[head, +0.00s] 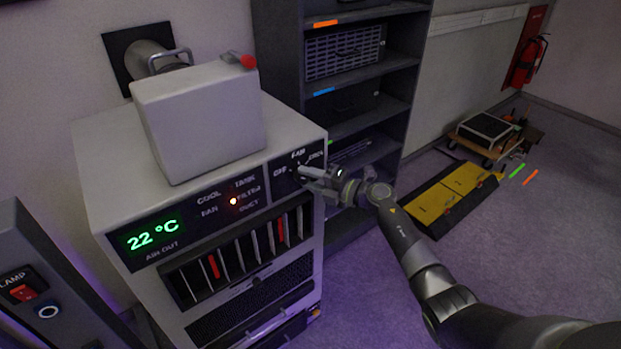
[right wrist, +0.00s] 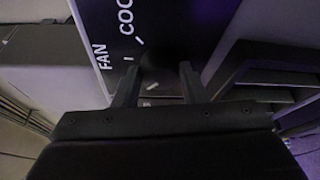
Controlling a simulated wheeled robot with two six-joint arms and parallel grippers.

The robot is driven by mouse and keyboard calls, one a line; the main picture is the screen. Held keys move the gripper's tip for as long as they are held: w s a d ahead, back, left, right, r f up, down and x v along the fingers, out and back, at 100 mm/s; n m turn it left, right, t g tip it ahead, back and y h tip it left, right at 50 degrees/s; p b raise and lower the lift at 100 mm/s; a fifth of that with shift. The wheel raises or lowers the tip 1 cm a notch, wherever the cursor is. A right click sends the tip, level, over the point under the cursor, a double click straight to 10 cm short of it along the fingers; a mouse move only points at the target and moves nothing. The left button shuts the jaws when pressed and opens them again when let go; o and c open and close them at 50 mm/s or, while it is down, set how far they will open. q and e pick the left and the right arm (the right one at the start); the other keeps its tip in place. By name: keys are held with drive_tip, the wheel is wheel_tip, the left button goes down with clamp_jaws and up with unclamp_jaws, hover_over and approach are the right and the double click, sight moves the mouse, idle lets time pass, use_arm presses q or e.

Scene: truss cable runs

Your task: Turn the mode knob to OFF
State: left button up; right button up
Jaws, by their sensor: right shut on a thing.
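The mode panel (head: 279,183) is the black plate at the right of the white unit's front, lettered OFF, FAN and COOL. My right gripper (head: 303,172) is at this panel, shut on the mode knob, and its fingers cover most of the knob in the head view. In the right wrist view the two fingers (right wrist: 158,72) stand on either side of the dark knob (right wrist: 157,80). FAN and COOL show beyond the fingers there. A short white mark lies between the fingers; I cannot tell surely which setting the knob points to. My left gripper is not in view.
The display (head: 152,238) reads 22 °C, and an amber light (head: 233,201) glows beside it. A white box (head: 198,120) with a red-tipped part stands on top of the unit. A dark rack (head: 340,101) stands close behind my right gripper.

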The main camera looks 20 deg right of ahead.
drive_tip(key=shift+f, duration=0.15)
drive_tip(key=o, duration=1)
drive_tip(key=b+v, duration=0.4)
drive_tip(key=v, duration=1.3)
drive_tip(key=shift+s+d, duration=0.15)
